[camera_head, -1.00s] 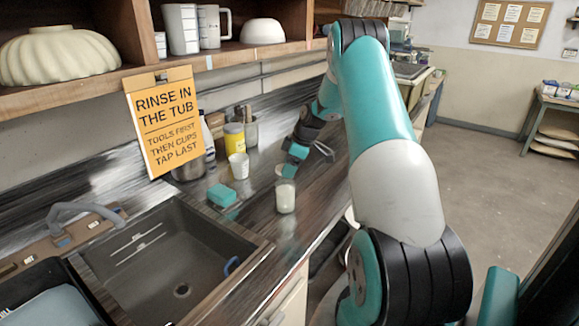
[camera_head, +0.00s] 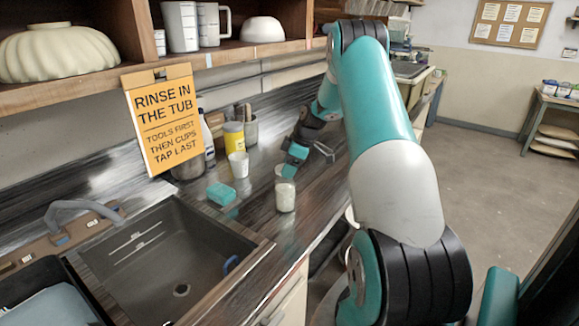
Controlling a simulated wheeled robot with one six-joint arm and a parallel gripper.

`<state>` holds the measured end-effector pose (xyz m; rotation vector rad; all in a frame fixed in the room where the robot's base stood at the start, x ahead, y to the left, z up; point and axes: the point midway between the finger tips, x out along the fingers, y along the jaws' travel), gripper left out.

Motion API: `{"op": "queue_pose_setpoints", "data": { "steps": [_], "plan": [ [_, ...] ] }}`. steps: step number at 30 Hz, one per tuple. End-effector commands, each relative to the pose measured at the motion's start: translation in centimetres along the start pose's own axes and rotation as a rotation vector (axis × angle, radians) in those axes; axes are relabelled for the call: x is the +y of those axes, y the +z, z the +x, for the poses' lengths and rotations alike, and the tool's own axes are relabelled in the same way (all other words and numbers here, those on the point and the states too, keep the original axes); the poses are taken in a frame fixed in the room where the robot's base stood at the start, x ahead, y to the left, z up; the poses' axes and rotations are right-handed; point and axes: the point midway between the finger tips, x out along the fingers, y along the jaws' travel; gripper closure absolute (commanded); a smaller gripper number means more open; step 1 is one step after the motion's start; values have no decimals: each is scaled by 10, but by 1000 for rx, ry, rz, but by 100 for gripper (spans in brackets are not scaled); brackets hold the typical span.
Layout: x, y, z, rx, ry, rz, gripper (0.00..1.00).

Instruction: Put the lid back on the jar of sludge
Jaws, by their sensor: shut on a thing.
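The jar of sludge (camera_head: 285,198) stands upright on the dark counter, right of the sink. It is a small clear jar with pale, whitish contents. The rest of the lid is hidden by the gripper. The lid looks apart from the jar, but the exact gap between them is too small to tell.
A teal sponge (camera_head: 221,195), a white cup (camera_head: 239,165) and a yellow-labelled container (camera_head: 233,136) stand left of the jar. The sink (camera_head: 165,262) is at the lower left. An orange sign (camera_head: 163,117) hangs from the shelf. The counter's front edge is close to the jar.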

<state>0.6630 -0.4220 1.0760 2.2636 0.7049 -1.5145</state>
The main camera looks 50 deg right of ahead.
Motion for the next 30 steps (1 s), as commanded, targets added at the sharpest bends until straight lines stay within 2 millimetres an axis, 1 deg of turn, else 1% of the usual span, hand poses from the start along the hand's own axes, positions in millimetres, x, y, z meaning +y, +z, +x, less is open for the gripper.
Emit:
{"op": "queue_pose_setpoints", "data": {
  "steps": [15,30],
  "plan": [
    [0,2,6,0,0,0,58],
    [0,2,6,0,0,0,58]
  ]
}}
